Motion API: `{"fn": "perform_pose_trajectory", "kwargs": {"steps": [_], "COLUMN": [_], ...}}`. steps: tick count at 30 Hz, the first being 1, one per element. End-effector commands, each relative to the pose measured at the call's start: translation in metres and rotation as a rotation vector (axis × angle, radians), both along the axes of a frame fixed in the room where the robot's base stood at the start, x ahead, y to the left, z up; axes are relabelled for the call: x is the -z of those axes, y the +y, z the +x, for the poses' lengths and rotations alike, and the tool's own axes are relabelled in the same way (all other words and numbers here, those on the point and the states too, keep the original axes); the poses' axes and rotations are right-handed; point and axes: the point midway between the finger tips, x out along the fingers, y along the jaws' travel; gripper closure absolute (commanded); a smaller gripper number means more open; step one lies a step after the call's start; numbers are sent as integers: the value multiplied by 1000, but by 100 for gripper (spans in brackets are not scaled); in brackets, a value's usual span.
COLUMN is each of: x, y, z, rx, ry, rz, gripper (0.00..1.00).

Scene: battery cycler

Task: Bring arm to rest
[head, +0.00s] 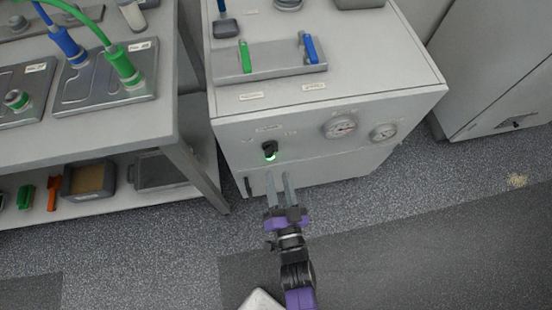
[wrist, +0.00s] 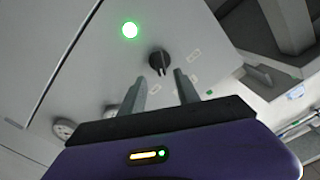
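My gripper (head: 281,186) is in front of the grey cabinet (head: 310,150), just below its black knob (head: 269,147) in the head view. Its two grey fingers are apart, with nothing between them. In the wrist view the fingers of my gripper (wrist: 164,88) point at the cabinet front, and the black knob (wrist: 159,62) shows beyond the fingertips with a visible space before it. A lit green lamp (wrist: 130,29) is near the knob. My purple and black arm reaches up from the bottom of the head view.
A bench (head: 150,125) with green and blue connectors stands at left, with bins on its lower shelf. Two dial gauges (head: 340,127) are on the cabinet front. Another cabinet (head: 495,70) stands at right. The floor (head: 420,230) at lower right is clear.

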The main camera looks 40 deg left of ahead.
Motion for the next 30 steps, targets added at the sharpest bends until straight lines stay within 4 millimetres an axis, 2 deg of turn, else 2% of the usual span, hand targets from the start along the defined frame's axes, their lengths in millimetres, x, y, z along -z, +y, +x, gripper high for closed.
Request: {"fn": "perform_pose_trajectory", "kwargs": {"steps": [5,25,26,28,30], "x": [0,2,0,-21,-37], "y": [-7,-7,-7,-5,-15], "z": [-6,-5,-4,5,5], "rx": [-1,2,6,23,48], "ry": [-1,-34,-51,-112,-160], "rz": [0,-40,-53,-70,-95], "gripper": [62,62,62,62,62]}}
